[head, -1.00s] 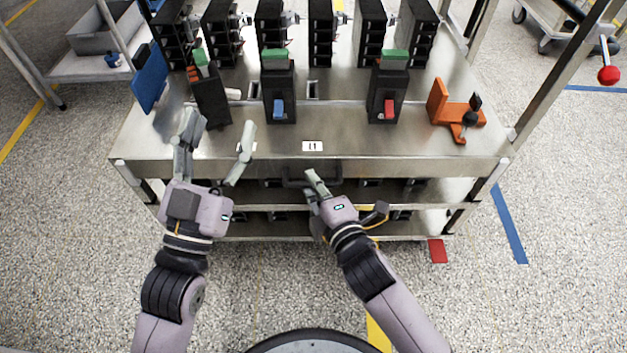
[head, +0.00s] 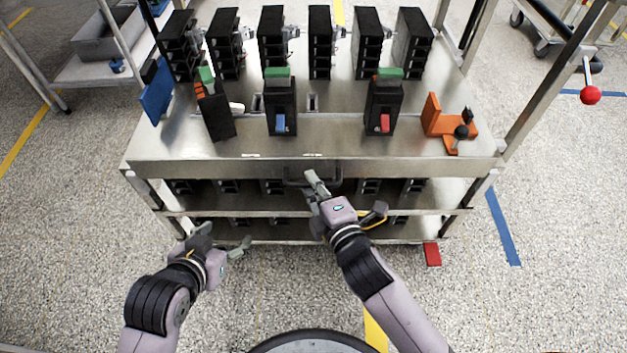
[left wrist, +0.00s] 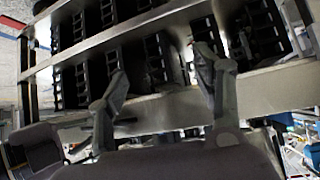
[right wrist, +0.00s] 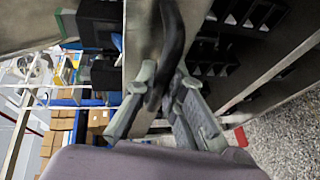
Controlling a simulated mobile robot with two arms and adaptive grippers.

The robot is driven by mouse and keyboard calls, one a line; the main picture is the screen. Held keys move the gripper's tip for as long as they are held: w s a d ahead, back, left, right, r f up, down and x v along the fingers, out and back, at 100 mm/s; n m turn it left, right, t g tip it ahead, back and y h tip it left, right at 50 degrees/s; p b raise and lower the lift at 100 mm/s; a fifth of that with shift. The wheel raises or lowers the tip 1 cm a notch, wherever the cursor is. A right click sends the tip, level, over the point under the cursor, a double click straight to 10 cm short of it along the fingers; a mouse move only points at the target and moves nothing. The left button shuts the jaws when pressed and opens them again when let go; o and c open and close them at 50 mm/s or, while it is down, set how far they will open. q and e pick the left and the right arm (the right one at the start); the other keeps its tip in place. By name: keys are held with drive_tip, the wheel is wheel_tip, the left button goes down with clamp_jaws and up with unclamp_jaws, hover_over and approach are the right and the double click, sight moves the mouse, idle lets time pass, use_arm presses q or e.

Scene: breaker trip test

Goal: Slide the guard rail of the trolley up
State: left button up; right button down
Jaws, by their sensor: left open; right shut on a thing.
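The steel trolley (head: 200,150) stands in front of me. A thin horizontal rail (head: 270,213) crosses its front below the top; I cannot tell for certain whether this is the guard rail or a shelf edge. My left gripper (head: 225,239) is open and empty, low before the trolley's left front, below that rail. In the left wrist view its fingers (left wrist: 165,75) are apart, with the trolley's shelves behind. My right gripper (head: 313,180) is shut on the dark handle (head: 292,183) under the front edge. The handle also shows between its fingers in the right wrist view (right wrist: 172,40).
Black breakers with blue (head: 280,123) and red (head: 384,123) levers stand on the top. An orange bracket (head: 435,120) is at the right. More black units sit on the lower shelves. A red block (head: 432,254) lies near the right foot.

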drive_tip(key=shift+r+p, duration=0.6)
use_arm(q)
drive_tip(key=s+a+f+g+y, duration=0.1)
drive_tip(key=s+a+f+g, duration=0.1)
drive_tip(key=s, duration=0.5)
drive_tip(key=shift+a+f+g, duration=0.25)
drive_tip(key=shift+f+g, duration=0.55)
drive_tip(key=shift+g, duration=0.4)
use_arm(e)
drive_tip(key=shift+w, duration=0.1)
use_arm(q)
drive_tip(key=shift+s, duration=0.1)
use_arm(e)
drive_tip(key=shift+r, duration=0.1)
drive_tip(key=c, duration=1.7)
unclamp_jaws()
drive_tip(key=shift+o, duration=0.2)
drive_tip(key=shift+s, duration=0.2)
drive_tip(key=v, duration=1.1)
drive_tip(key=shift+s+d, duration=0.2)
drive_tip(key=shift+s, duration=0.15)
